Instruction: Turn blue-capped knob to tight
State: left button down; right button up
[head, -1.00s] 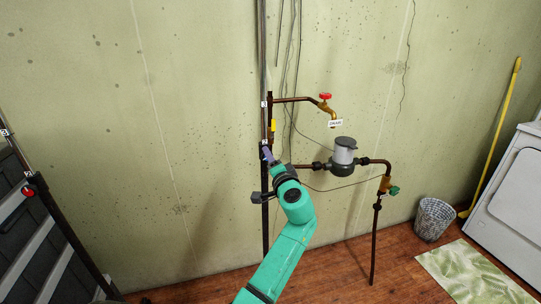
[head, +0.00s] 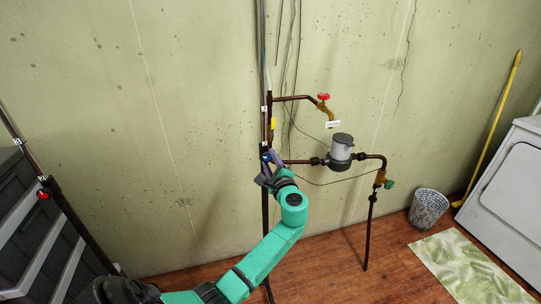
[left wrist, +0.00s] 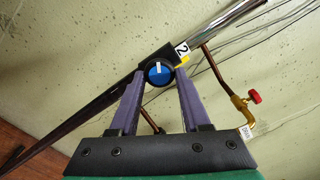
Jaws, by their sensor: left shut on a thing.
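The blue-capped knob (left wrist: 158,73) sits on a dark collar on the slanting pole in the left wrist view, with a white line on its cap. A label reading 2 (left wrist: 182,48) is beside it. In the head view the knob (head: 266,157) is a small blue spot on the upright pole. My left gripper (left wrist: 159,76) has its two purple fingers on either side of the knob, shut on it. In the head view my left gripper (head: 269,166) is at the pole, partly covering the collar. My right gripper is not in view.
A copper pipe with a red-handled tap (head: 323,97) and a grey meter (head: 341,149) are close to the right of the pole. A green-handled valve (head: 388,184) is further right. Another pole with a red knob (head: 43,194) stands at the left.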

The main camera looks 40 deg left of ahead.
pick_arm(q)
jog(key=m+p, duration=0.2)
jog(key=m, duration=0.1)
jog(key=m+p, duration=0.3)
jog(key=shift+a+r, duration=0.15)
jog(key=shift+r, duration=0.05)
jog(key=m+p, duration=0.2)
jog(key=m, duration=0.1)
jog(key=shift+s+m, duration=0.1)
jog(key=shift+m, duration=0.2)
jog(key=shift+f+m+p, duration=0.2)
jog(key=shift+m+p, duration=0.6)
jog(key=shift+m, duration=0.3)
jog(key=shift+c, duration=1.9)
grip_release()
jog(key=shift+f, duration=0.1)
